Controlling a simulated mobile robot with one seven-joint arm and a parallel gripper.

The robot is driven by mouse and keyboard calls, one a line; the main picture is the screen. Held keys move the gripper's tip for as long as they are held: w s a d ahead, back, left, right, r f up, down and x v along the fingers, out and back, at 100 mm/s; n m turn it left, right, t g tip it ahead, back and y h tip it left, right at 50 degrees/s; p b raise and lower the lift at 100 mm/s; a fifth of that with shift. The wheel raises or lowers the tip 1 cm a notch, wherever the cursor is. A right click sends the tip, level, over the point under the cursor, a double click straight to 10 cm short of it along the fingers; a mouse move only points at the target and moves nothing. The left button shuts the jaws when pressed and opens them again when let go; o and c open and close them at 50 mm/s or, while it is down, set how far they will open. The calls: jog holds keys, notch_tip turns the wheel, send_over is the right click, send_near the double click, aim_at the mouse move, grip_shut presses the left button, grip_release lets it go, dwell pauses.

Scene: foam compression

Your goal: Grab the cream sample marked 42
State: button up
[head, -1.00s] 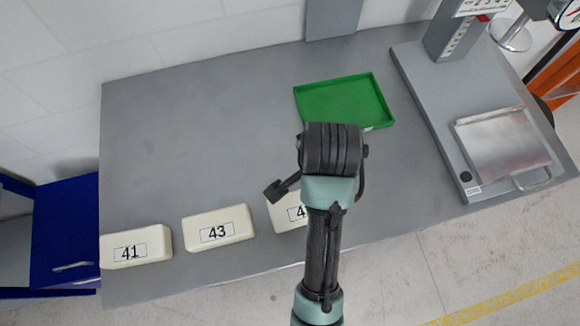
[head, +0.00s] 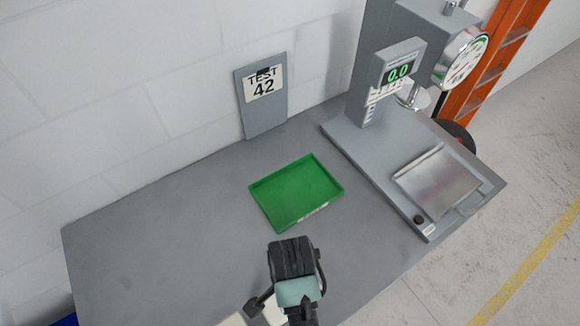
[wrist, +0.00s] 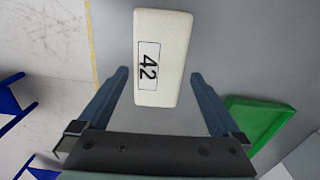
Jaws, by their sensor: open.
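The cream sample marked 42 (wrist: 163,57) lies on the grey table, its label facing up toward the wrist camera. My gripper (wrist: 158,76) is open, with one finger on each side of the block's near end in the wrist view. Gaps show between the block and both fingers, and nothing is held. How far the fingertips are above the table is hard to tell. A sign on the back wall (head: 264,88) reads TEST 42.
A green tray (head: 260,192) lies on the table beyond my gripper. A press (head: 345,128) with a metal plate, a 0.0 display and a dial stands at the right. The table's left part is clear.

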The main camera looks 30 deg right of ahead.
jog(key=shift+s+a+f+p, duration=0.1)
jog(key=shift+f+p, duration=0.1)
jog(key=shift+f, duration=0.7)
jog(key=shift+a+f+p, duration=0.15)
jog(key=shift+f+p, duration=0.1)
jog(key=shift+f, duration=0.6)
jog(key=shift+s+a+f+p, duration=0.1)
jog(key=shift+f+p, duration=0.1)
jog(key=shift+f, duration=0.7)
jog(key=shift+c, duration=0.2)
jog(key=c, duration=1)
